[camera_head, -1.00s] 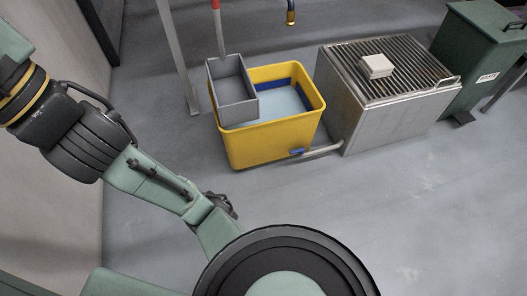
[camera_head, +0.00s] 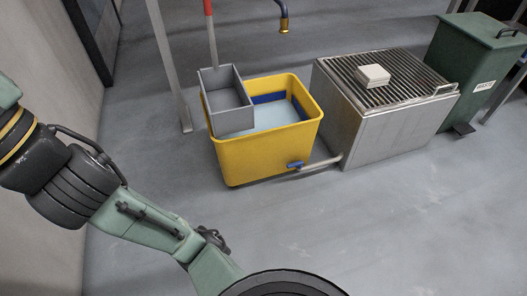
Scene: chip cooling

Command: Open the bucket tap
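The yellow bucket (camera_head: 255,160) stands on the floor near the middle, with light blue liquid inside. Its tap has a small blue handle (camera_head: 295,165) low on the bucket's right front corner. The handle lies roughly in line with a short grey pipe (camera_head: 322,165) that runs right, toward the metal box. The handle is too small to tell its exact turn. My arm crosses the lower left, well apart from the tap. I cannot make out my gripper in this view.
A grey bin (camera_head: 228,99) sits in the bucket's left side. The metal box (camera_head: 388,130) with a slatted top carries a small white block (camera_head: 373,76). A green waste bin (camera_head: 478,75) stands at right. A brass-ended spout (camera_head: 284,23) hangs above. Floor in front is clear.

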